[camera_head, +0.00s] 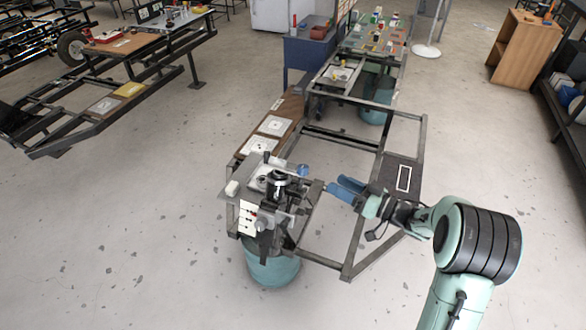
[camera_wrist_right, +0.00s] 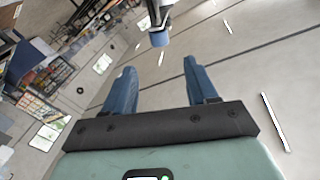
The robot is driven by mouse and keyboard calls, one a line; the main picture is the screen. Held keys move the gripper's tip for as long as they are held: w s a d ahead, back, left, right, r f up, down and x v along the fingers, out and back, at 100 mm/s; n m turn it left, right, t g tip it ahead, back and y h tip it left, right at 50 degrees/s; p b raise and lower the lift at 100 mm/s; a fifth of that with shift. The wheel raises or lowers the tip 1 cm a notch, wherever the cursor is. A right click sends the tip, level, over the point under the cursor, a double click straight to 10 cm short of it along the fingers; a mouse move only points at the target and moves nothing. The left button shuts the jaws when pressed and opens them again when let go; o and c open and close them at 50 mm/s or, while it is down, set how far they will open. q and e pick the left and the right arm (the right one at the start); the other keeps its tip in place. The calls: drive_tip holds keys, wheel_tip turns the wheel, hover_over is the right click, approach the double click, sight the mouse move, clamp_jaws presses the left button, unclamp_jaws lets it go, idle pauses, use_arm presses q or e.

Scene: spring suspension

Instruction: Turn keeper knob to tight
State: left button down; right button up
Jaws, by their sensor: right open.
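A small blue knob (camera_head: 303,170), which I take for the keeper knob, sits at the right side of the spring fixture (camera_head: 277,190). In the right wrist view a blue knob (camera_wrist_right: 159,38) hangs on the end of a dark and silver shaft, ahead of the fingers and between their lines. My right gripper (camera_head: 336,184) is to the right of the knob, a short gap away. Its two blue fingers are apart, with nothing between them in the right wrist view (camera_wrist_right: 159,70). Any mark for tight on the knob is too small to read. My left gripper is out of view.
The fixture stands at the near corner of a dark metal frame (camera_head: 352,245), over a teal drum (camera_head: 271,265). White plates (camera_head: 275,125) lie on a brown board behind it. A blue cabinet (camera_head: 305,58) stands farther back. Floor is clear to the left and in front.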

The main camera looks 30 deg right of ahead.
sight(304, 166)
drive_tip(key=p+x, duration=0.1)
drive_tip(key=x, duration=1.1)
drive_tip(key=shift+a+p, duration=0.1)
drive_tip(key=shift+p, duration=0.25)
drive_tip(key=c, duration=0.9)
